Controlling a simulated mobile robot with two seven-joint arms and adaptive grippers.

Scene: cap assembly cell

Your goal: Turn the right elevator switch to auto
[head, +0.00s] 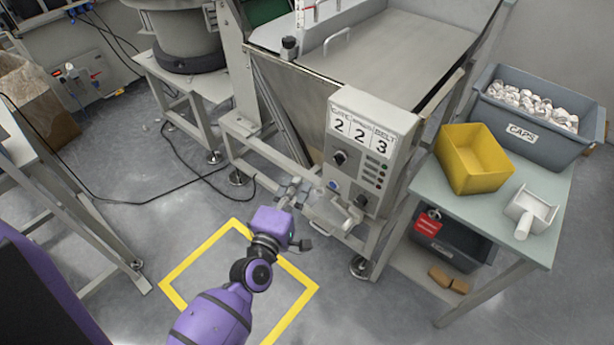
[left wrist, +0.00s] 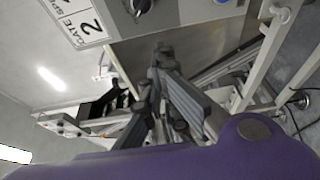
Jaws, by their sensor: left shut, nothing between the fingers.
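A grey control box (head: 398,117) stands at the front of the steel hopper, with a placard reading 2, 2, 3. It has a dark upper knob (head: 339,157), a blue button (head: 333,185) and a dark lower knob (head: 360,201). I cannot read which is the right elevator switch or how it is set. My left gripper (head: 297,186) is shut and empty, left of and below the upper knob, apart from it. In the left wrist view its fingers (left wrist: 162,55) point up toward the box, where a dark knob (left wrist: 140,5) shows at the top edge. My right gripper is not visible.
A side table (head: 500,225) at right carries a yellow bin (head: 470,160), a grey bin of caps (head: 520,125) and a white part (head: 530,212). A wall panel (head: 88,68) with small controls is at upper left. Frame legs and cables cross the floor.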

